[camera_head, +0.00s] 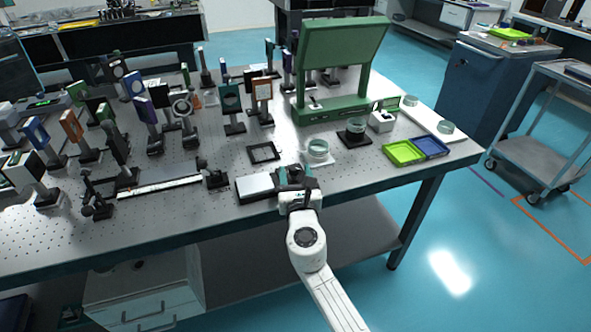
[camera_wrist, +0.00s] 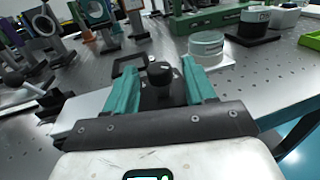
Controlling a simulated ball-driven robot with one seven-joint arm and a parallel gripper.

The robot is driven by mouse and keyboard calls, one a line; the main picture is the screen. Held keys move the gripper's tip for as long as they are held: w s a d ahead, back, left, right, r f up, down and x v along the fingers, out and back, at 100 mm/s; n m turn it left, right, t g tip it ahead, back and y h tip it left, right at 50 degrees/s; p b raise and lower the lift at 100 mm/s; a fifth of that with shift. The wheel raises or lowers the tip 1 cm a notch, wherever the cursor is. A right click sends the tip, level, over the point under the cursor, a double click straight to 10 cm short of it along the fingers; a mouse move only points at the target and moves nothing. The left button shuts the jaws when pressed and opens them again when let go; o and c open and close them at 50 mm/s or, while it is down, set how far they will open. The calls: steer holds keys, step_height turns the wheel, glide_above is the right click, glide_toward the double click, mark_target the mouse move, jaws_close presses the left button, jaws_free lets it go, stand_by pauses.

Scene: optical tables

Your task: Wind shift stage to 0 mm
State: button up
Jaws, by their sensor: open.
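My gripper (camera_head: 294,180) is over the front edge of the optical table, at the right of a low stage with a pale plate (camera_head: 256,187) and dark sides. In the wrist view, my gripper (camera_wrist: 161,69) has its two teal fingers apart. A round black knob (camera_wrist: 160,82) shows between them, with a gap visible on each side. I cannot tell whether the fingers touch it. The pale plate (camera_wrist: 88,110) is to the left, partly hidden by the finger and gripper body. No scale reading on this stage can be made out.
A glass dish (camera_head: 318,149) on a white base stands just behind my gripper, with a black square frame (camera_head: 263,152) to its left. A long rail (camera_head: 160,187) lies further left. Green and blue trays (camera_head: 403,152) are to the right. Mounted optics crowd the back left.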

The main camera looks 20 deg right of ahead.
steer(key=shift+b+x, duration=0.3)
steer(key=shift+x, duration=1.05)
steer(key=c, duration=0.9)
steer(key=shift+y, duration=0.3)
steer(key=n+y+b, duration=0.1)
steer(key=n+y, duration=0.1)
steer(key=n+y+b, duration=0.1)
steer(key=y, duration=0.2)
steer(key=shift+d+f+n, duration=0.1)
steer(key=shift+f+n, duration=0.05)
steer(key=shift+n, duration=0.25)
steer(key=n+g+y+b, duration=0.1)
steer(key=n+y+b, duration=0.1)
steer(key=y, duration=0.1)
steer(key=n+y+b, duration=0.2)
steer(key=y, duration=0.2)
steer(key=shift+w+f+n+g, duration=0.1)
steer(key=shift+f+n+g, duration=0.05)
steer(key=shift+n+g, duration=0.2)
steer(key=n+g+y+b, duration=0.3)
steer(key=y+b, duration=0.1)
steer(key=b, duration=0.2)
steer(key=shift+n, duration=0.25)
steer(key=n+g+y+b, duration=0.1)
steer(key=g+y+b, duration=0.1)
steer(key=b, duration=0.2)
steer(key=shift+g, duration=0.25)
